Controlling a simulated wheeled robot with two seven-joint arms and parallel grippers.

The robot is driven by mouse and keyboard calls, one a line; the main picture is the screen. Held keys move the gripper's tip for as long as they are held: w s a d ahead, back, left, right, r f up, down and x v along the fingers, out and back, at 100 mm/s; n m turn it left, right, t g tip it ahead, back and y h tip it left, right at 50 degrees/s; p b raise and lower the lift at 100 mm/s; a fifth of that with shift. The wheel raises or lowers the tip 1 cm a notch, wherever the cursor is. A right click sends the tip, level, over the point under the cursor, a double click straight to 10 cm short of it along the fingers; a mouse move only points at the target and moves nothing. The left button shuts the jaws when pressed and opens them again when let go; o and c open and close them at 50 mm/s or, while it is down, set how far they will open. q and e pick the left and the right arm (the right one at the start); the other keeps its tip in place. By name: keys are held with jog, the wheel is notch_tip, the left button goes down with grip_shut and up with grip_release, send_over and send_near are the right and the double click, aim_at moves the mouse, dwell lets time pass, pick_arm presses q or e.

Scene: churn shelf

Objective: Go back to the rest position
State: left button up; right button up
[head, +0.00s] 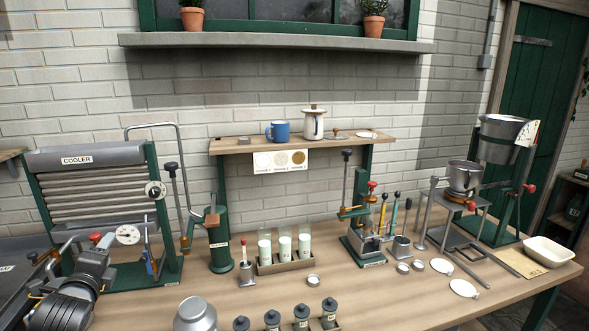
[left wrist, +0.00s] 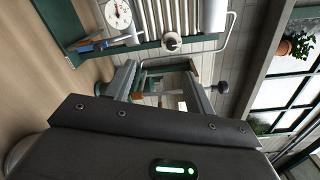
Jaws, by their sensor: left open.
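My left arm enters the head view at the lower left, and my left gripper (head: 92,258) is in front of the cooler (head: 95,160), over the left end of the bench. In the left wrist view, the fingers of my left gripper (left wrist: 165,92) stand apart with nothing seen held between them. The cooler also shows beyond them in that turned view (left wrist: 180,20). My right gripper is in neither view.
A green pump stand (head: 220,245), a rack of milk bottles (head: 285,262) and a green press stand (head: 365,250) stand along the bench (head: 390,300). A metal can (head: 196,315) and several dark-lidded jars (head: 301,316) stand at the front. A shelf (head: 350,145) holds a mug.

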pick_arm(q)
jog(key=s+d+f+n+g+h, duration=0.2)
jog(key=s+d+f+n+g, duration=0.25)
jog(key=f, duration=0.65)
jog(key=s+d+f+n+g+h, duration=0.1)
jog(key=s+d+f+n+g, duration=0.15)
jog(key=s+d+f, duration=0.6)
jog(key=s+d+f+n+g+h, duration=0.1)
jog(key=s+d+f+n+g, duration=0.1)
jog(key=s+d+f+n, duration=0.3)
jog(key=s+d+f+n+g+h, duration=0.1)
jog(key=s+d+f+g, duration=0.15)
jog(key=s, duration=0.45)
jog(key=s+d+f+n+g+h, duration=0.1)
jog(key=s+d+f+n, duration=0.2)
jog(key=s+f, duration=0.25)
notch_tip(320, 180, down, 26)
jog(key=s+r+g, duration=0.1)
jog(key=s+g, duration=0.1)
jog(key=s+a+f+b, duration=0.1)
jog(key=s+a+f, duration=0.2)
jog(key=s+f, duration=1.3)
jog(key=shift+s+a+f+g, duration=0.2)
jog(key=shift+f+g, duration=0.25)
jog(key=shift+f, duration=0.3)
